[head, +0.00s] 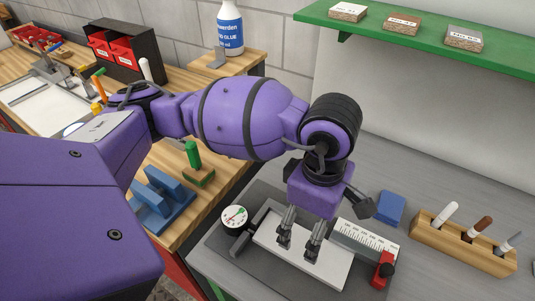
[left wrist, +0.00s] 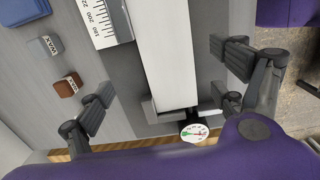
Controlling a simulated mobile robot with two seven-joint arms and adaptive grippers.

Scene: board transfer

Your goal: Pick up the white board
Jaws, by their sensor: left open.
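The white board (head: 326,268) lies on a dark grey fixture plate (head: 213,258) on the grey bench in the head view. My left gripper (head: 300,238) is above it, pointing down, with its fingers open and hiding part of the board. In the left wrist view the white board (left wrist: 166,60) runs down between the spread fingers of my left gripper (left wrist: 160,88), with a gap on each side. The board's near end there is by a grey stop block (left wrist: 168,115). My right gripper is in neither view.
A ruler (head: 364,240), a red clamp (head: 382,270) and a dial gauge (head: 235,217) border the board. A blue block (head: 390,208) and a wooden holder with sticks (head: 462,243) stand to the right. A green shelf (head: 440,40) hangs above.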

